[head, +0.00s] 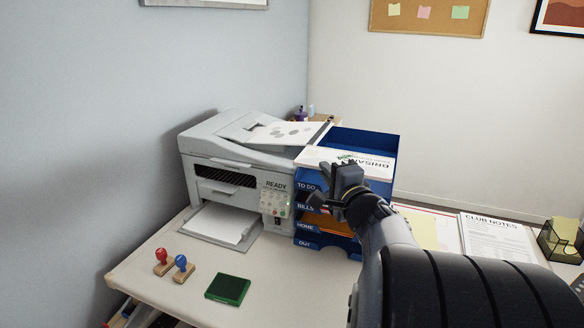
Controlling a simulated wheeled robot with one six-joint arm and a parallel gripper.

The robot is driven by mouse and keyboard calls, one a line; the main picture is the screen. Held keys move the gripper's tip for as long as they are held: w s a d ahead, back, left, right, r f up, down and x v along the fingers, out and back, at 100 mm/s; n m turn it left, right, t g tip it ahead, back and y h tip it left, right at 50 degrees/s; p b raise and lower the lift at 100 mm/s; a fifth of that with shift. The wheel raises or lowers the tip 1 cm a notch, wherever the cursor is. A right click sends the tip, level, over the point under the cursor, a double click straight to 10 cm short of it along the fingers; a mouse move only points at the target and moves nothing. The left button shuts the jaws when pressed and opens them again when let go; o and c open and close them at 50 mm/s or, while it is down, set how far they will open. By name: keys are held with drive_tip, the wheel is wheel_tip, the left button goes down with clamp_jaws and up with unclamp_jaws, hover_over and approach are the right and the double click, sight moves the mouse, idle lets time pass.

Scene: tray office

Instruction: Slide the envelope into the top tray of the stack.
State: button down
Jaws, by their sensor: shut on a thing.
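The blue tray stack (306,240) stands on the desk right of the printer, with levels labelled TO DO, BILLS, HOME and OUT. The white envelope (380,166), with printed lettering, lies roughly flat at the front of the top tray (362,138). Its far edge is over or inside the tray; I cannot tell how deep it sits or whether it touches the tray floor. My gripper (342,178) is shut on the envelope's near edge, in front of the stack. My gripper and arm hide part of the envelope and the stack's front right.
A printer (235,165) stands close left of the stack. Two stamps (172,265) and a green box (228,289) lie at the front left. The front desk middle is clear.

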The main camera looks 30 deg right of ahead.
drive_tip(key=w+d+f+b, duration=0.4)
drive_tip(key=w+d+f, duration=0.3)
drive_tip(key=d, duration=0.2)
drive_tip(key=shift+w+b, duration=0.3)
drive_tip(key=shift+b, duration=0.05)
idle(0.3)
drive_tip(key=c, duration=1.5)
unclamp_jaws()
drive_tip(key=shift+s, duration=0.1)
drive_tip(key=s+a, duration=0.1)
drive_tip(key=s, duration=0.9)
drive_tip(key=shift+s+a, duration=0.25)
drive_tip(key=shift+a, duration=0.1)
drive_tip(key=shift+f, duration=0.1)
